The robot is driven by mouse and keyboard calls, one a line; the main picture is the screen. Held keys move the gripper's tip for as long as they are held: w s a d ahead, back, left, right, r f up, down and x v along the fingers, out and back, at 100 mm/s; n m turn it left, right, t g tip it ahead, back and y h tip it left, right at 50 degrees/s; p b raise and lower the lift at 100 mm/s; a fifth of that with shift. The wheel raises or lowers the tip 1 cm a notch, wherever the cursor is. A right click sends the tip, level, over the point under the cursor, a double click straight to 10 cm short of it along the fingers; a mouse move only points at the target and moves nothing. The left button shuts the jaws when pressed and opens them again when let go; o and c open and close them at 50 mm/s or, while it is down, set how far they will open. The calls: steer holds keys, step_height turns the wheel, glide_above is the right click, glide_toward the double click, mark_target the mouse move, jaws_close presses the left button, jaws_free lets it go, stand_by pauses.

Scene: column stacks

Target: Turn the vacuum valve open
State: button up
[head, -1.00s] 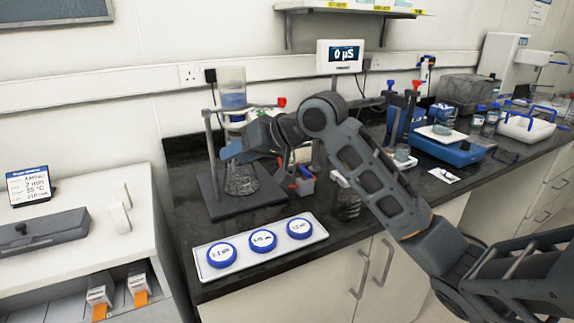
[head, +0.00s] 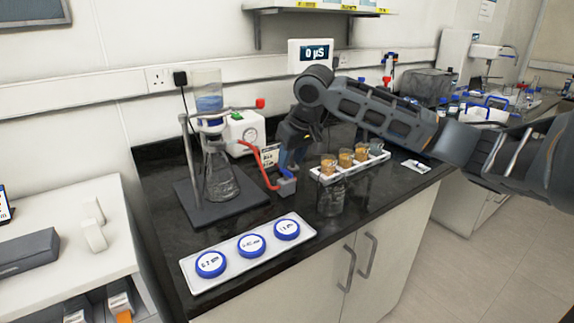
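A small grey block (head: 287,187), apparently the vacuum valve, sits on the black bench right of the flask stand. Whether the gripper is open or shut does not show. A glass flask (head: 218,178) with a filter funnel (head: 207,100) stands on the left.
A white tray with blue-rimmed dishes (head: 218,274) lies in front. A white rack (head: 325,181) with several sample cups and a clear jar (head: 330,198) are to the right.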

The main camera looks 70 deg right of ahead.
mark_target(287, 170)
steer(key=shift+x, duration=1.75)
jaws_close()
